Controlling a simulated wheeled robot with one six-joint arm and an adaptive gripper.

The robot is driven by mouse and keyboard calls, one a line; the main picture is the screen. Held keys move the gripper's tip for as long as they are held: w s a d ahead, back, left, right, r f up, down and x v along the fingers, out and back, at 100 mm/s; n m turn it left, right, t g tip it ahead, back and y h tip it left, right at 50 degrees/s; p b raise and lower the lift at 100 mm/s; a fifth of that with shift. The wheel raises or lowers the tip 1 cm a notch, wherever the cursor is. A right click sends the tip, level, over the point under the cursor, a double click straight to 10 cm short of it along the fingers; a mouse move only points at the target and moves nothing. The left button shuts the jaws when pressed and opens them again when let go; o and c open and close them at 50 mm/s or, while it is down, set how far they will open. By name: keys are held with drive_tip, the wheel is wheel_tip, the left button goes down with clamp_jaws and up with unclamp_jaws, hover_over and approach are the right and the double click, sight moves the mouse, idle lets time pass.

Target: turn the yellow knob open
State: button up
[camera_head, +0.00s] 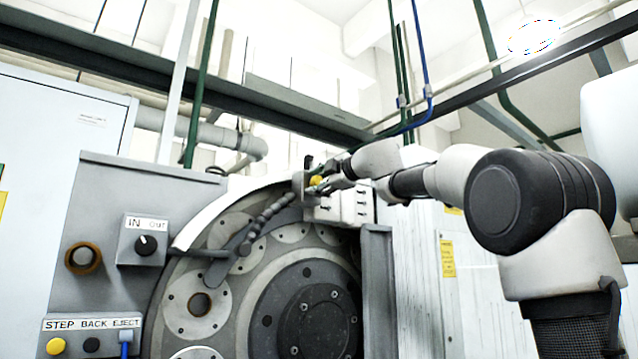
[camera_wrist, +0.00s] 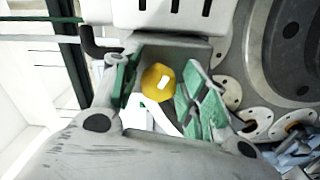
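The yellow knob (camera_wrist: 158,82) sits on a grey block below a white box with dark slots in the wrist view. In the head view the knob (camera_head: 316,181) is a small yellow spot at the top of the grinder, partly hidden by my gripper (camera_head: 322,184). In the wrist view my gripper (camera_wrist: 161,84) is open, with one green-padded finger to the left of the knob and one to the right. Gaps show between the pads and the knob, so neither pad clearly touches it. The knob's white mark runs slightly tilted from vertical.
The grinder's round face (camera_head: 305,310) fills the lower middle of the head view. A jointed hose (camera_head: 268,217) hangs left of the knob. A control panel (camera_head: 138,240) with a black IN/OUT dial stands at left. A white box (camera_head: 357,205) sits close to the knob.

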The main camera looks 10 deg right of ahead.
drive_tip(key=shift+s, duration=0.1)
drive_tip(key=v, duration=1.1)
drive_tip(key=shift+s+d, duration=0.15)
drive_tip(key=shift+s, duration=0.2)
